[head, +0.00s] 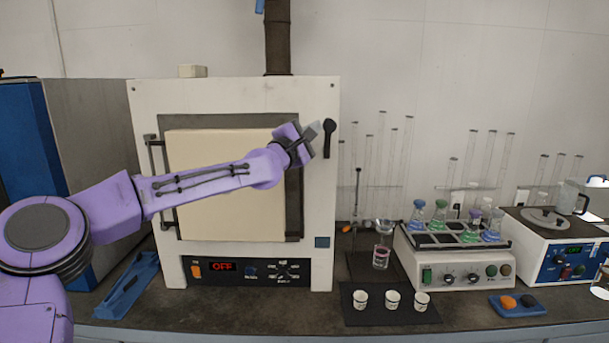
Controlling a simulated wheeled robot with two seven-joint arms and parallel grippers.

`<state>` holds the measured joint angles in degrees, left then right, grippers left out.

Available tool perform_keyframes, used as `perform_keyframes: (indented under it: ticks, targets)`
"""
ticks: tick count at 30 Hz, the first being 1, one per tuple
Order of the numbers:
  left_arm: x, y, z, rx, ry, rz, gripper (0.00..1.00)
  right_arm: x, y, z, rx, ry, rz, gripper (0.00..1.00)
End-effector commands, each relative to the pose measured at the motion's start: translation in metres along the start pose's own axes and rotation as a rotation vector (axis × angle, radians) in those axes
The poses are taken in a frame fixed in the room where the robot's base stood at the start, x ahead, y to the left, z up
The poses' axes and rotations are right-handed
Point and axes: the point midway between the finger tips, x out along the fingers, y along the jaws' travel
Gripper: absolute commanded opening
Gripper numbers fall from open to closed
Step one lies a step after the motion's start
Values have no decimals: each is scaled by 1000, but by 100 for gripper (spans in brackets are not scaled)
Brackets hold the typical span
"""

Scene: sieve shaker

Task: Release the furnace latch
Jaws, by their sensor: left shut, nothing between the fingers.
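The furnace (236,95) is a large white box with a cream door (215,190) that looks shut. Its display reads OFF. The black furnace latch (329,138) is a lever on the front panel, right of the door's upper right corner, and hangs roughly upright. My left gripper (322,131) is shut and empty, with its fingertips right beside the latch on its left. I cannot tell whether they touch it. My left arm crosses in front of the door and hides part of it. My right gripper is not in view.
Three small cups (392,299) stand on a dark mat right of the furnace. Behind them are a funnel stand and a shaker (455,268) with several flasks. Glass tubes stand along the wall. A blue tray (128,285) lies at the left. A grey vertical handle (153,170) is on the door's left.

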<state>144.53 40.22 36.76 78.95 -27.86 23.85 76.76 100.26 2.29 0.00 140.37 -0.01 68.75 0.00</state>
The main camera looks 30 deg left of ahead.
Motion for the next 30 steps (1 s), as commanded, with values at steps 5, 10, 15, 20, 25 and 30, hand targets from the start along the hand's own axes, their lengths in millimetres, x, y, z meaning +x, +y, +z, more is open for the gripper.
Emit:
perform_keyframes:
  ticks: [5,10,15,20,25,30]
  targets:
    - [6,-2,7,-1,-1,-1,0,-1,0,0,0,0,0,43]
    - [9,-2,12,-1,-2,-1,0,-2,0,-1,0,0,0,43]
    - [10,-3,14,-2,-3,-1,0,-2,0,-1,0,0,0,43]
    - [10,-3,14,-2,-2,-1,0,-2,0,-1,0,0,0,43]
    - [10,-3,14,-2,-2,-1,0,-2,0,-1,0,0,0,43]
    - [10,-3,13,-2,-2,-1,0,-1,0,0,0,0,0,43]
